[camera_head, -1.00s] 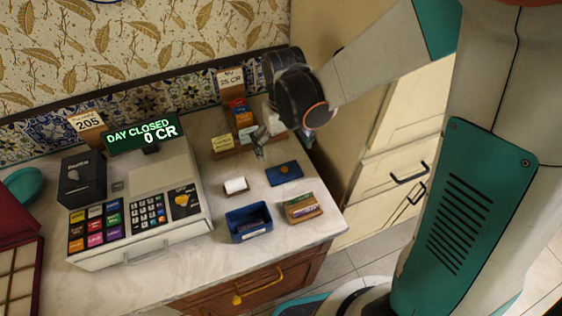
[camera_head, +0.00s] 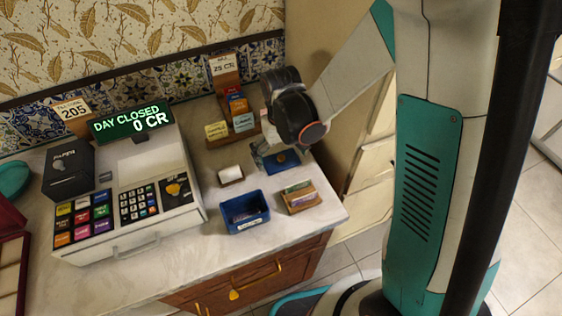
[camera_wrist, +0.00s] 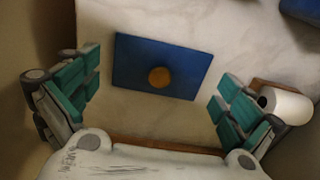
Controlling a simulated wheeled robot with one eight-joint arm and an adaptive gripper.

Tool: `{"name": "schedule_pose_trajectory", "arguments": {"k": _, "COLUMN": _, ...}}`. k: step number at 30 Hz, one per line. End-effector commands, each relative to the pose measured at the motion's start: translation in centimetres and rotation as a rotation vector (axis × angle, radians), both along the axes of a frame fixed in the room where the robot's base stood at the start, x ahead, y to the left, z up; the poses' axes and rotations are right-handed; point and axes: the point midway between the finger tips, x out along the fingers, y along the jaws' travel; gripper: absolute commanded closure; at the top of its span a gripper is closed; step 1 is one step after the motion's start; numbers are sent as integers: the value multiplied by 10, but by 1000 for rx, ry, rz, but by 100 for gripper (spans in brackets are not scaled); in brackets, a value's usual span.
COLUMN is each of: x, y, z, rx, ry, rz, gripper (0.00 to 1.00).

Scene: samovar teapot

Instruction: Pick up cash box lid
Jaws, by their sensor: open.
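The cash box lid (camera_wrist: 184,68) is a flat blue plate with a round orange-brown knob (camera_wrist: 159,77) in its middle. It lies on the marble counter, and in the head view the lid (camera_head: 291,165) is partly hidden by my gripper. My gripper (camera_head: 272,163) is above and beside it. In the wrist view my gripper (camera_wrist: 157,95) is open, its teal finger pads wide apart on either side of the lid, not touching it. The open blue cash box (camera_head: 245,212) stands in front of the lid, with dark contents inside.
A card holder (camera_head: 300,198) stands right of the box. A paper roll on a wooden base (camera_head: 231,175) is left of the lid. Behind is a wooden display of cards (camera_head: 236,110). The cash register (camera_head: 150,200) fills the left.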

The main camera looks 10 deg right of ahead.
Motion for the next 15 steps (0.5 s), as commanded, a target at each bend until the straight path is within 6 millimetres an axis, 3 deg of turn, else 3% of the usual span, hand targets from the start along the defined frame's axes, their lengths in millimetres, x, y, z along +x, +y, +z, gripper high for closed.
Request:
{"name": "schedule_pose_trajectory", "arguments": {"k": 2, "x": 0, "y": 0, "z": 1, "rx": 0, "ry": 0, "rz": 0, "gripper": 2}}
{"name": "schedule_pose_trajectory", "arguments": {"k": 12, "x": 0, "y": 0, "z": 1, "rx": 0, "ry": 0, "rz": 0, "gripper": 78}}
{"name": "schedule_pose_trajectory", "arguments": {"k": 15, "x": 0, "y": 0, "z": 0, "rx": 0, "ry": 0, "rz": 0, "gripper": 88}}
